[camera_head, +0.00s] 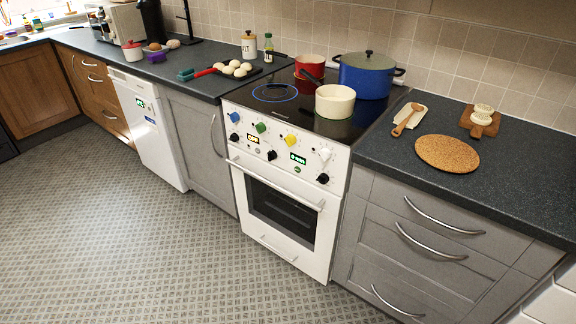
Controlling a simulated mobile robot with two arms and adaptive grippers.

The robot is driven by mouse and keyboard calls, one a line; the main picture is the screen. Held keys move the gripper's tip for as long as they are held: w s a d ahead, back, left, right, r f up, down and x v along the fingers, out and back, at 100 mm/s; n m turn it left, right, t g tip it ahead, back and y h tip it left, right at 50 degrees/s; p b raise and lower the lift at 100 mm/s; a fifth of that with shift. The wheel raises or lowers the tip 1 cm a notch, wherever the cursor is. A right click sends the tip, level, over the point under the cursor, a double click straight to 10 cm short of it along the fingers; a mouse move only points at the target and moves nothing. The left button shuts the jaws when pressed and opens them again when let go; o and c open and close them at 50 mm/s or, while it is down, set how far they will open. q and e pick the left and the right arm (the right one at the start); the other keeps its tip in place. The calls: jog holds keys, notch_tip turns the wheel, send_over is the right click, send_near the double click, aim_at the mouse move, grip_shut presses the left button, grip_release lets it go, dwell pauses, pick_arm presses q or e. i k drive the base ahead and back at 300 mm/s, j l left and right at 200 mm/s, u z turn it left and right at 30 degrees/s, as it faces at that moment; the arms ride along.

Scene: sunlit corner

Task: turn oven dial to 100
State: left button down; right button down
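The white oven (278,226) stands in the middle of the counter run, with its door shut. Its front panel (285,150) carries several dials: a blue dial (236,118), a green dial (261,127), a yellow dial (290,140), a white dial (325,155) and black dials (272,155) below. Two small displays show, one amber (253,139) and one green (297,159). The dial markings are too small to read, so I cannot tell any dial's setting. Neither of my grippers is in view.
A cream pot (335,101), a red pot (309,67) and a blue pot (366,76) stand on the hob. Grey drawers (425,255) with protruding handles stand right of the oven; a white dishwasher (147,130) stands farther left. The patterned floor (120,240) before the oven is clear.

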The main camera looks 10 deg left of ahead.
aim_at(234, 138)
jog(key=i+j+z, duration=0.15)
jog(key=j, duration=0.35)
jog(key=i+j+z, duration=0.15)
jog(key=j, duration=0.35)
jog(key=j+z, duration=0.2)
jog(key=j, duration=0.3)
jog(key=i, duration=0.05)
